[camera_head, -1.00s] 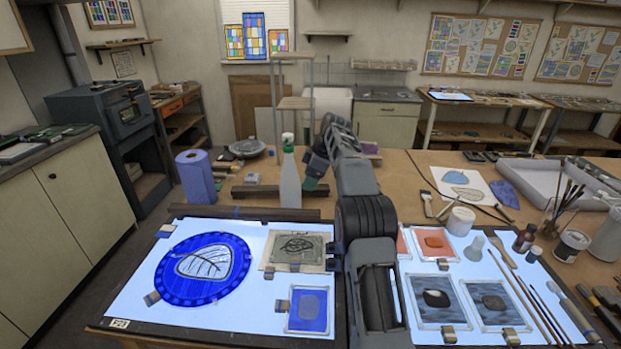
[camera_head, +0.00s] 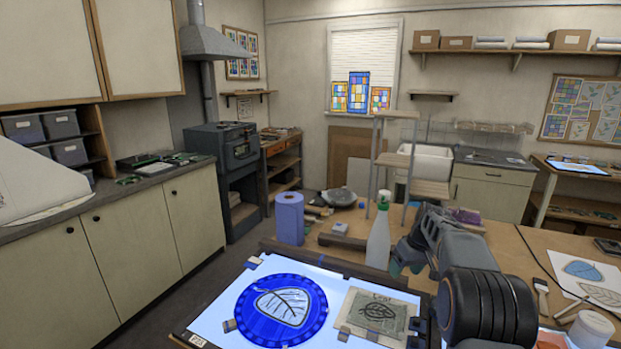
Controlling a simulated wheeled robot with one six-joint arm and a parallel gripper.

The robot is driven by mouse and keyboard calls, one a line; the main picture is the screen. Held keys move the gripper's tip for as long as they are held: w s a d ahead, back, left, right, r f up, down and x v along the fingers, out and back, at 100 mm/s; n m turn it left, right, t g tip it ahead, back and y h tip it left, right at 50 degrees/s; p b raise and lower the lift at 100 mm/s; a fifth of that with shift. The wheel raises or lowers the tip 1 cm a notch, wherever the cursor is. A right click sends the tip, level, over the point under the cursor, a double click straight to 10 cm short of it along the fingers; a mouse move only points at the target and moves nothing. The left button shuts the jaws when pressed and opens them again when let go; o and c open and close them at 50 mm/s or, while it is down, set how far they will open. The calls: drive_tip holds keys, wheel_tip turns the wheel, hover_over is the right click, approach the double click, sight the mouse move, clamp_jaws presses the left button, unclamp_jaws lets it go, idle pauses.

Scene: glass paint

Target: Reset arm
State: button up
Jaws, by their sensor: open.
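My arm rises at the right of the head view, with its dark ribbed joint close to the camera. My gripper (camera_head: 402,258) is at the arm's far end, folded down just right of the spray bottle (camera_head: 378,232). It is small and partly hidden by my own arm; it is open and I see nothing held in it. The bottle is white with a green top and stands upright on the wooden table. The blue round glass piece with a leaf drawing (camera_head: 281,309) lies on the lit panel (camera_head: 243,283) in front.
A blue paper roll (camera_head: 289,218) stands left of the bottle. A white jar (camera_head: 590,330) and a brush (camera_head: 541,297) are at the right. Cabinets (camera_head: 130,245) line the left, with open floor between.

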drive_tip(key=s+a+r+m+t, duration=0.1)
drive_tip(key=s+a, duration=0.2)
drive_tip(key=s, duration=0.7)
drive_tip(key=s+a+r+m+t+h, duration=0.1)
drive_tip(key=s+a, duration=0.3)
drive_tip(key=s, duration=0.6)
drive_tip(key=s+a+r+m+t+h, duration=0.1)
drive_tip(key=s+a+r, duration=0.1)
drive_tip(key=s, duration=0.8)
drive_tip(key=shift+s+a+m, duration=0.2)
drive_tip(key=shift+a+m, duration=0.1)
drive_tip(key=shift+a, duration=0.55)
drive_tip(key=shift+r, duration=0.1)
